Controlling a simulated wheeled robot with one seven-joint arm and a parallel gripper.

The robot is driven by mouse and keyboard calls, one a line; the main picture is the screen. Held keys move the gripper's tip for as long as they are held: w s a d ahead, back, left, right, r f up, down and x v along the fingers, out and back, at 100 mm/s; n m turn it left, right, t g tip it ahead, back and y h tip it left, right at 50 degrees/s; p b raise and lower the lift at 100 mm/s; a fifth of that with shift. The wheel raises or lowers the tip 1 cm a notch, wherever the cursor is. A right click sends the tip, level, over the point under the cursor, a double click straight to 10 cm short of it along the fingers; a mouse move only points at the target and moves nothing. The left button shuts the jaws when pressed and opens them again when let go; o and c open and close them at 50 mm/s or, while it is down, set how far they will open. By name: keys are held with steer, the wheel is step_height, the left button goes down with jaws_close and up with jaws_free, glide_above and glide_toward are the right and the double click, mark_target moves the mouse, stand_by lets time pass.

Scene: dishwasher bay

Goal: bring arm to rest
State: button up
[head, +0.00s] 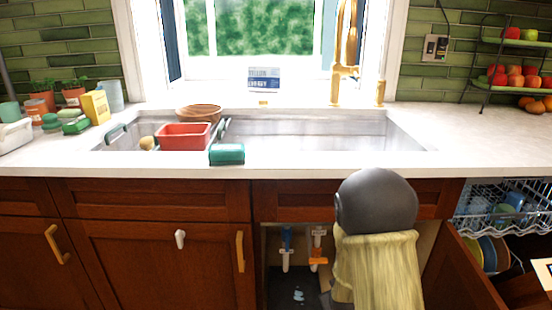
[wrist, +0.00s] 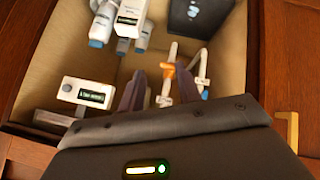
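In the wrist view my gripper (wrist: 161,72) is inside the open cabinet under the sink. Its two dark fingers stand apart with a gap between them. An orange-handled white valve (wrist: 169,71) shows near the fingertips; I cannot tell whether a finger touches it. In the head view, my arm covers part of the cabinet opening, and the gripper itself is hidden. The orange valve (head: 317,249) and a blue valve (head: 287,244) hang inside the cabinet, left of my arm.
White bottles (wrist: 103,22), a display box (wrist: 83,92) and a dark mat (wrist: 198,20) are in the cabinet. The open cabinet door (head: 455,275) is right of my arm, near the dishwasher rack (head: 475,224). The counter edge (head: 300,170) is above the opening.

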steer(key=s+a+r+m+g+y+p, duration=0.1)
steer(key=s+r+m+g, duration=0.15)
steer(key=s+r, duration=0.5)
steer(key=s+a+r+m+g+y+p, duration=0.1)
steer(key=s+r+g, duration=0.3)
steer(key=s, duration=0.6)
step_height(320, 180, up, 38)
steer(key=p, duration=3.6)
steer(key=shift+f+t+p, duration=0.25)
steer(key=shift+t+p, duration=0.15)
steer(key=shift+t, duration=0.05)
steer(key=shift+a, duration=0.1)
